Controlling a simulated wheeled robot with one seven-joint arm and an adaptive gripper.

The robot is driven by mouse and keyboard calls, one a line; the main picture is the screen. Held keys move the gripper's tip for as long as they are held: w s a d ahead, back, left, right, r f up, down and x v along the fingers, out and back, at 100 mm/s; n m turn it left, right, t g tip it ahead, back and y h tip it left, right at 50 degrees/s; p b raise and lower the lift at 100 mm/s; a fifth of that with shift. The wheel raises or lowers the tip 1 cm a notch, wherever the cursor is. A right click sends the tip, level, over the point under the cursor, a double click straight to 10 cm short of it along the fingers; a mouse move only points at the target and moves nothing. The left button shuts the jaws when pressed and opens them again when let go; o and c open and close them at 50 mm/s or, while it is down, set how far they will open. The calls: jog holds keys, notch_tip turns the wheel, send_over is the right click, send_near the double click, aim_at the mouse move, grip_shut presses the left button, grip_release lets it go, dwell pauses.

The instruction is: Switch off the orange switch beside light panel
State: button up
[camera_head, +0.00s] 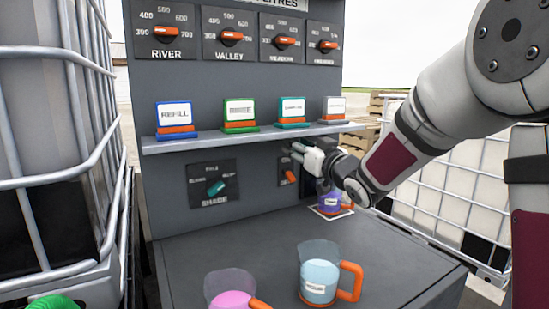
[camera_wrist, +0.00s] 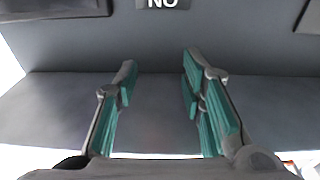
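An orange switch (camera_head: 291,176) sits on a small dark plate on the grey panel, below the shelf. The plate's lettering is mostly hidden behind my gripper (camera_head: 294,153), which is just in front of and above the switch. In the wrist view my gripper (camera_wrist: 159,72) is open and empty, its two teal-padded fingers apart. Between and beyond them is bare grey surface, with white lettering reading "NO" (camera_wrist: 162,3) at the top edge. The orange switch cannot be made out there. No label for a light panel is readable.
A teal switch (camera_head: 216,188) marked SHADE is to the left. The shelf (camera_head: 250,138) above holds several labelled blocks. Orange dials line the top. A blue jug (camera_head: 320,280), a pink jug (camera_head: 232,299) and a purple jug (camera_head: 329,200) stand on the counter (camera_head: 200,250).

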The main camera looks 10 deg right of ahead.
jog(key=s+d+f+m+g+h, duration=0.25)
jog(key=s+g+h, duration=0.35)
jog(key=s, duration=1)
jog(key=s+a+f+g, duration=0.1)
jog(key=s+f+g, duration=0.3)
jog(key=s, duration=0.8)
jog(key=s+a+f+m+g, duration=0.1)
jog(key=s+f+g, duration=0.35)
jog(key=s, duration=0.65)
jog(key=s+a+f+g, duration=0.1)
jog(key=s+f+g, duration=0.3)
jog(key=s, duration=0.8)
notch_tip(320, 180, up, 23)
jog(key=t+p, duration=0.4)
jog(key=p, duration=1.8)
jog(key=shift+s+d+r, duration=0.15)
jog(key=shift+s+d, duration=0.05)
jog(key=shift+s, duration=0.25)
